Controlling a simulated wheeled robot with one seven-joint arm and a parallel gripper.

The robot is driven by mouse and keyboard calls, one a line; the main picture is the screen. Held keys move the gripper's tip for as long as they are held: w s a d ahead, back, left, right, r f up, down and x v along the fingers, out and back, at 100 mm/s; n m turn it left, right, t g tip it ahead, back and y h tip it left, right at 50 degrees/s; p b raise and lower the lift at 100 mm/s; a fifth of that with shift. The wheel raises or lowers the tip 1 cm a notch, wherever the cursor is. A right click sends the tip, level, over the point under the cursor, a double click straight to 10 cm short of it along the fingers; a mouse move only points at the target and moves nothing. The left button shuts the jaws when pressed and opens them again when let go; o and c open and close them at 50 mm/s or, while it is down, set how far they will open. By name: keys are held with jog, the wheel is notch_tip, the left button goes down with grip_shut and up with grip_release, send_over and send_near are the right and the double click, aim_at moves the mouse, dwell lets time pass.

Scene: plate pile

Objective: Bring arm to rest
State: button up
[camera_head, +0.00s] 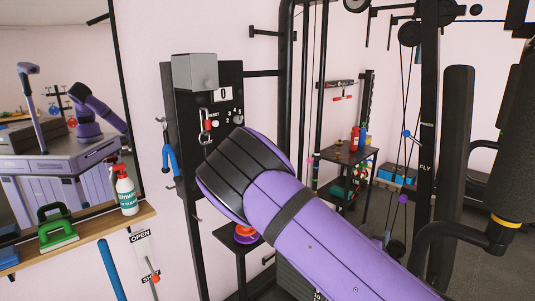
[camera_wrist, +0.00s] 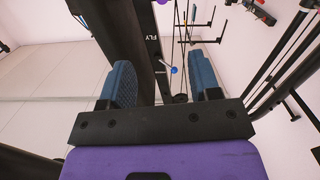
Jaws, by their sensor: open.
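My gripper shows in the wrist view (camera_wrist: 163,88), with its two blue-grey padded fingers spread wide apart and nothing between them. Past the fingers are a dark machine upright marked FLY and a pale wall. In the head view my purple arm reaches up from the lower right and bends at a dark joint in front of the black gym machine panel. My gripper is hidden in the head view. No plates can be made out clearly.
A small black table (camera_head: 345,157) with bottles stands behind. Machine uprights and a padded lever (camera_head: 458,140) crowd the right.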

jog(key=s+a+r+n+g+y, duration=0.1)
jog(key=s+a+r+g+y, duration=0.2)
jog(key=s+r+y, duration=0.5)
jog(key=s+a+r+n+g+y, duration=0.2)
jog(key=s+a+r+g+y, duration=0.3)
jog(key=r, duration=0.6)
jog(key=s+d+r+n, duration=0.2)
jog(key=s+r, duration=0.3)
jog(key=s, duration=0.5)
jog(key=s+d+r+n+t, duration=0.1)
jog(key=s+d+r, duration=0.3)
jog(key=s, duration=0.7)
jog(key=shift+d+r+n, duration=0.3)
jog(key=shift+r+n, duration=0.4)
jog(key=shift+r, duration=0.2)
